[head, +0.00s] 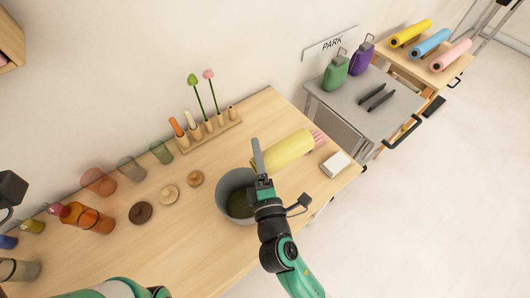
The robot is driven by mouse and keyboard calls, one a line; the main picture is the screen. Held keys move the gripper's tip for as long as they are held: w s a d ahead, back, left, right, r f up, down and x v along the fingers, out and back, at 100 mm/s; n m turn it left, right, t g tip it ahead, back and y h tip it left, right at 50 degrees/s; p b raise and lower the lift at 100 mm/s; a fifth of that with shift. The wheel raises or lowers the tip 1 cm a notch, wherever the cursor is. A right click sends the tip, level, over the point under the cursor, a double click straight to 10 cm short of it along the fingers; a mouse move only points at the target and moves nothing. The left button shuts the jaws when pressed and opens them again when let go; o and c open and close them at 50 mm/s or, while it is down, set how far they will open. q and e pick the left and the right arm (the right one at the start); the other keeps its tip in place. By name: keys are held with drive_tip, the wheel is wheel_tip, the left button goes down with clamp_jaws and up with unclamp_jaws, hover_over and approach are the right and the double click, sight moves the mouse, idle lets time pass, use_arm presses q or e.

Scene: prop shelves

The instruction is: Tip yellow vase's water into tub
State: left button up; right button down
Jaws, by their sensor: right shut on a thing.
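The yellow vase (288,149) is in my right gripper (258,152), which is shut on it. The vase is tipped far over on its side, nearly level. Its left end is at the gripper, above or close to the right rim of the grey tub (223,187). The finger and wrist hide that end, so I cannot see its mouth or any stream. The tub stands upright on the wooden table, and its inside looks dark and greenish. My left arm shows at the lower left, but its fingers are not visible.
Wooden lids (168,194) lie left of the tub. A peg rack (213,134) with flowers is behind. A white block (335,164) and pink-striped thing (319,139) are at right. The front table area is clear.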

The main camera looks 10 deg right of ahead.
drive_tip(key=shift+d+r+m+p, duration=0.15)
drive_tip(key=shift+r+m+p, duration=0.45)
drive_tip(key=shift+r, duration=0.1)
drive_tip(key=shift+w+d+r+m+g+p, duration=0.15)
drive_tip(key=shift+m+g+p, duration=0.15)
drive_tip(key=shift+m, duration=0.2)
wheel_tip(320, 180, up, 2)
drive_tip(key=p, duration=0.2)
drive_tip(key=m+p, duration=0.1)
drive_tip(key=shift+d+r+m+g+p, duration=0.1)
drive_tip(key=shift+d+m+g+p, duration=0.05)
drive_tip(key=shift+m+g+p, duration=0.2)
drive_tip(key=shift+r+m+p, duration=0.2)
drive_tip(key=shift+m+p, duration=0.05)
drive_tip(key=shift+p, duration=0.3)
wheel_tip(320, 180, up, 2)
drive_tip(key=m+g+p, duration=0.1)
drive_tip(key=p, duration=0.2)
drive_tip(key=shift+d, duration=0.15)
drive_tip(key=shift+r+m+y+p, duration=0.25)
drive_tip(key=shift+m+p, duration=0.25)
drive_tip(key=shift+p, duration=0.25)
